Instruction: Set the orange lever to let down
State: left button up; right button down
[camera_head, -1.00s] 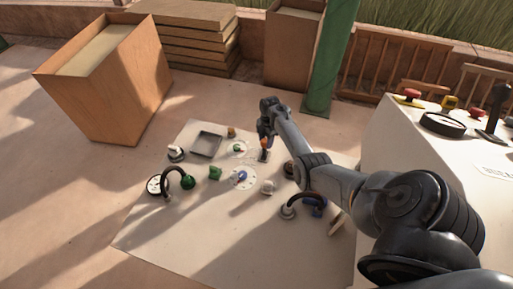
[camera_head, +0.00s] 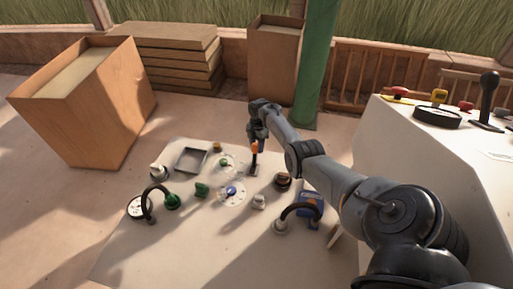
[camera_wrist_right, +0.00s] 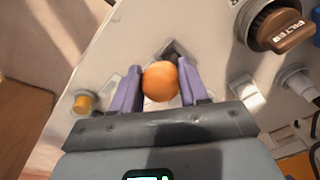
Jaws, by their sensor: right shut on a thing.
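The orange lever shows in the head view as an orange knob (camera_head: 254,147) on a dark stem, standing up from a small plate on the pale panel (camera_head: 200,250). My right gripper (camera_head: 256,142) reaches down to the knob from above. In the right wrist view the round orange knob (camera_wrist_right: 160,81) sits between the two purple fingers of the right gripper (camera_wrist_right: 158,88), which is shut on it. The knob and gripper hide most of the stem and any markings there. My left gripper is in neither view.
Near the lever are a brown knob (camera_head: 282,181), also in the wrist view (camera_wrist_right: 288,30), a round dial with a blue knob (camera_head: 231,191), a grey tray (camera_head: 190,160) and a yellow button (camera_wrist_right: 82,104). A black cable arch (camera_head: 300,209) rises at the panel's right. A white console (camera_head: 400,160) stands right.

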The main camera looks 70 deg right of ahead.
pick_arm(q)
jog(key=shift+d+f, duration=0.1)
pick_arm(e)
jog(key=shift+d+f, duration=0.1)
jog(key=shift+f, duration=0.15)
jog(key=c, duration=0.8)
grip_release()
jog(key=shift+o, duration=1.1)
jog(key=shift+w+d+r, duration=0.2)
jog(key=shift+d+r, duration=0.05)
jog(key=shift+d, duration=0.1)
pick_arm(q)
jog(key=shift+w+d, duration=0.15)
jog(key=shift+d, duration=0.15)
pick_arm(e)
jog(key=shift+a, duration=0.15)
jog(key=shift+r, duration=0.4)
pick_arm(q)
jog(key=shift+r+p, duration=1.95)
pick_arm(e)
notch_tip(320, 180, up, 10)
jog(key=d, duration=0.1)
jog(key=shift+d, duration=0.2)
